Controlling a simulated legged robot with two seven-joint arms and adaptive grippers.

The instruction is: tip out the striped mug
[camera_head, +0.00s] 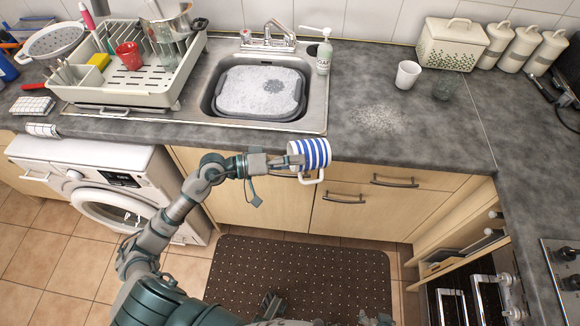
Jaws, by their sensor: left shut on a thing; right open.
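The striped mug (315,152) is white with blue stripes. My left gripper (285,161) is shut on it from its left side. The mug is held in front of the counter's front edge, over the drawer fronts in the picture. It looks tilted onto its side, with its white handle pointing down toward the viewer. Its opening and contents cannot be made out. The sink (316,115) lies behind and left of the mug, with a grey basin (297,108) of white suds inside it. My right gripper cannot be made out in this view.
A dish rack (160,98) with a red cup (129,56) stands left of the sink. A soap bottle (324,56) is by the tap (268,40). A white cup (408,75) and a clear glass (443,88) stand to the right. The counter right of the sink is mostly clear, with a pale speckled patch.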

